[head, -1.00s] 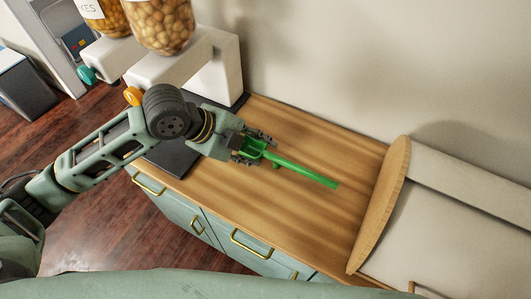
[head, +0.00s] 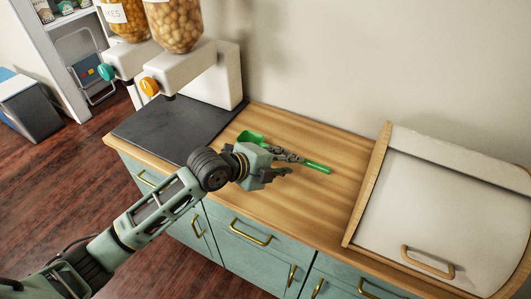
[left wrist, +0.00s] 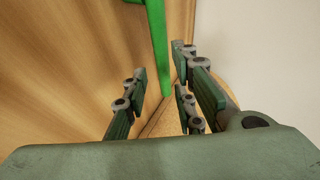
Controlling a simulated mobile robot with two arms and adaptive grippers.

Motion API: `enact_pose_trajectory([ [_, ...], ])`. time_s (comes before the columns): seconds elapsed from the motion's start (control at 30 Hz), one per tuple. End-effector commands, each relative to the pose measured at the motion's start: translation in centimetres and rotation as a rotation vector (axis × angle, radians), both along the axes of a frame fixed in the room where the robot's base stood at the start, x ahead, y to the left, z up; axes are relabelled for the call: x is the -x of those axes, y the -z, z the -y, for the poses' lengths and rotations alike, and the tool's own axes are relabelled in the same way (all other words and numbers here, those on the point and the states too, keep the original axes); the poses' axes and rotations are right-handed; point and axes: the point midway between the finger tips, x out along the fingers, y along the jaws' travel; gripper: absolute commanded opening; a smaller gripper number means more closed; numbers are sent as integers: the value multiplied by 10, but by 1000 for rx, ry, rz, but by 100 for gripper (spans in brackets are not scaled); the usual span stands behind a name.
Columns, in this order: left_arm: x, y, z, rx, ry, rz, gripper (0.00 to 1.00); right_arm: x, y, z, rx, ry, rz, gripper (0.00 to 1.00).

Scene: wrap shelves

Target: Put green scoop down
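The green scoop (head: 318,167) appears to lie on the wooden countertop (head: 330,205), partly hidden behind my left gripper. Its bowl (head: 250,137) points left and its handle points right. My left gripper (head: 288,166) is open and empty on the near side of the scoop, low over the counter. In the left wrist view the scoop (left wrist: 158,45) shows beyond the spread fingers (left wrist: 160,75), apart from them. I cannot tell the exact gap in height. My right gripper is not in view.
A dark mat (head: 180,127) with the white dispenser (head: 215,80) stands to the left. A bread box (head: 455,205) with a wooden side stands to the right. A wall runs behind. Drawers (head: 235,228) are below the front edge.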

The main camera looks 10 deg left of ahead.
Motion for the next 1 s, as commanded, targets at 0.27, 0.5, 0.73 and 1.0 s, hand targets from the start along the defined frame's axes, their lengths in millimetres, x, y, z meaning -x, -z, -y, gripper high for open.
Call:
enact_pose_trajectory([
  [0.27,-25,13,18,4,-1,-4,25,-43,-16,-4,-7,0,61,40],
  [0.5,-38,27,30,2,1,-2,25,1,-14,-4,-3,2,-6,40],
  [0.73,-38,28,30,-1,1,-2,24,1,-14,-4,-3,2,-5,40],
  [1.0,-38,27,30,0,1,-2,1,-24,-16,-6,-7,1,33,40],
])
